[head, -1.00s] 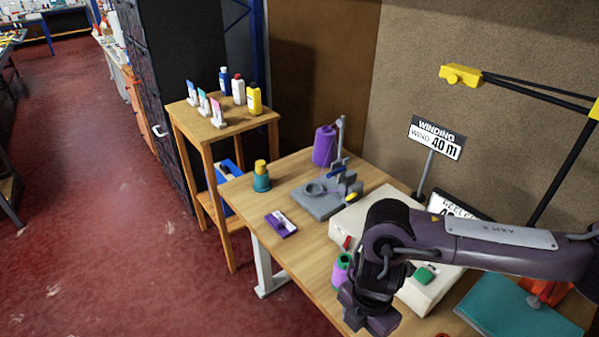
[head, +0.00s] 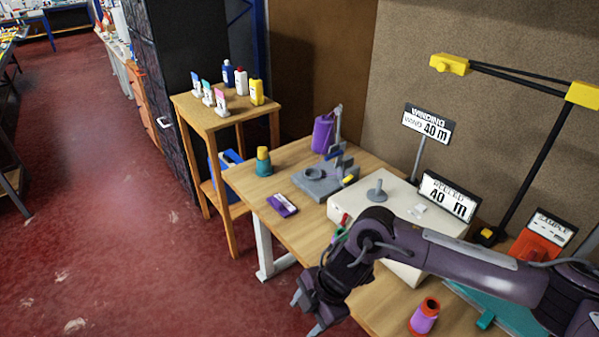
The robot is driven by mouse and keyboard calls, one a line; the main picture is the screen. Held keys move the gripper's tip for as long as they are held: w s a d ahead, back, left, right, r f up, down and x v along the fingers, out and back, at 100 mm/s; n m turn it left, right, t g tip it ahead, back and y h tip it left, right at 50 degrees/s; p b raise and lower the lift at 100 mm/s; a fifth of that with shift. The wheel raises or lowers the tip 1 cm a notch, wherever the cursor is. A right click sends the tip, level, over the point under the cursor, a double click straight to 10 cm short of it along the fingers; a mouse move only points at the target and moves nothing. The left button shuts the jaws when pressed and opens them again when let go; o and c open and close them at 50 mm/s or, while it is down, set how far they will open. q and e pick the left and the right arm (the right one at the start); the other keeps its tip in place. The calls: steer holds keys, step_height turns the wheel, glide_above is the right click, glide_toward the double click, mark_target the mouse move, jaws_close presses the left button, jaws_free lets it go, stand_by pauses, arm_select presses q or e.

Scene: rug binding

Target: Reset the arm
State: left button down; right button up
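My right arm comes in from the right and reaches across the front of the wooden table (head: 390,310). Its gripper (head: 306,316) hangs past the table's front-left edge, over the red floor. The two fingers look spread apart, with nothing seen between them. My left gripper is not in view. Behind the arm stands a pale winding machine (head: 345,200) with a grey spindle (head: 376,191). Its signs read "WINDING 40 m" (head: 428,127) and "REELED 40 m" (head: 447,197). The arm hides part of the machine and table.
A purple spool with orange ends (head: 424,317) stands near the table's front, below the forearm. A black-and-yellow lamp arm (head: 535,165) rises at right. Open floor (head: 120,230) lies left.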

steer(key=w+a+f+m+t+y, duration=0.1)
steer(key=w+a+f+m+y, duration=0.3)
steer(key=w+a, duration=0.15)
step_height(320, 180, down, 8)
steer(key=w+m+t, duration=0.3)
steer(key=m, duration=0.2)
steer(key=s+d+f+m+t+h, duration=0.1)
steer(key=s+d+f+m, duration=0.2)
steer(key=d+f, duration=0.35)
steer(key=s+d+f+m+t+h, duration=0.1)
steer(key=s+d+f+m, duration=0.2)
steer(key=f, duration=0.6)
steer(key=s+d+f+m+g+h, duration=0.1)
steer(key=s+d+f+m+h, duration=0.25)
steer(key=s+d+f, duration=0.7)
steer(key=s+d+f+m+g+h, duration=0.1)
steer(key=s+d+f, duration=0.1)
steer(key=s, duration=0.6)
steer(key=s+d+f+m+g+h, duration=0.1)
steer(key=s+d+f, duration=0.1)
steer(key=s, duration=0.6)
steer(key=s+d+f+m+g+h, duration=0.1)
steer(key=s+d+f, duration=0.2)
steer(key=s, duration=0.6)
steer(key=shift+f+g, duration=0.3)
steer(key=shift+g, duration=0.1)
